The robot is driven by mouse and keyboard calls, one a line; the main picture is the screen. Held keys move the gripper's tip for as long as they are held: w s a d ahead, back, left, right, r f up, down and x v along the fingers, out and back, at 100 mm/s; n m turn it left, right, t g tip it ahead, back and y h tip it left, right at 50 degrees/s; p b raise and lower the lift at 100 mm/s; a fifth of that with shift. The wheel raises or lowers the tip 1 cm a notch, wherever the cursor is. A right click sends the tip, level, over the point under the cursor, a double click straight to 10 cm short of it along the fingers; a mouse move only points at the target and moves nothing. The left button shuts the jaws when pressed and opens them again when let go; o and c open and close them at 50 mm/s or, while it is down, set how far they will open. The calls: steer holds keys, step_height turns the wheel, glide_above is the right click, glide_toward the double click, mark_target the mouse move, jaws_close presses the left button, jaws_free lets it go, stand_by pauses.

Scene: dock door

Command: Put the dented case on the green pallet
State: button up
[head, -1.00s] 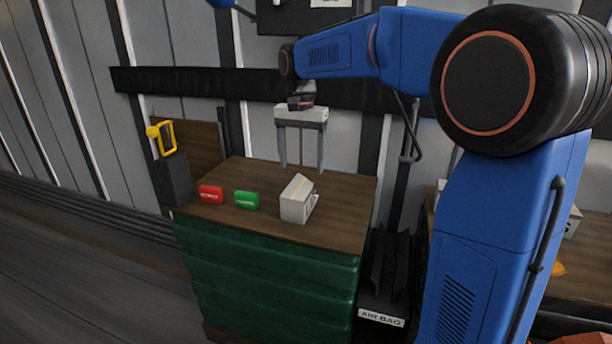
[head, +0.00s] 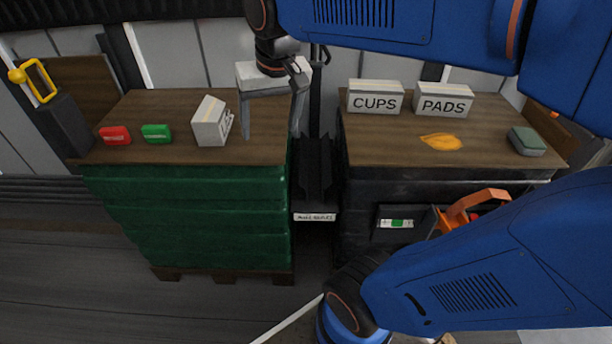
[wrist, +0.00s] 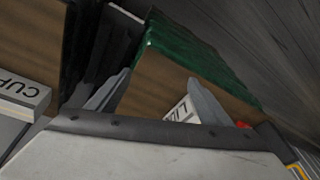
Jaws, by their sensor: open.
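A pale case (head: 209,122) with a skewed, slanting top, apparently the dented one, stands on the wooden top of the green pallet (head: 190,215), near its middle. My gripper (head: 270,135) is open and empty, fingers pointing down, just right of the case with a gap between them. In the wrist view my gripper (wrist: 155,95) spans bare wood. The case (wrist: 178,113) shows there partly, with letters like "LI", beside and behind the right finger; the rest is hidden by the finger and gripper body.
Red (head: 115,135) and green (head: 156,133) blocks lie left of the case. A dark stand (head: 380,170) to the right bears boxes marked CUPS (head: 375,102) and PADS (head: 443,104), and an orange item (head: 441,141). A dark gap separates it from the pallet.

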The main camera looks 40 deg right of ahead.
steer(key=s+d+f+n+t, duration=0.1)
steer(key=s+f+n, duration=0.1)
steer(key=s+f, duration=0.6)
steer(key=s, duration=0.3)
steer(key=shift+s+d+f+n+t, duration=0.15)
steer(key=shift+d+n+t, duration=0.15)
steer(key=shift+t, duration=0.1)
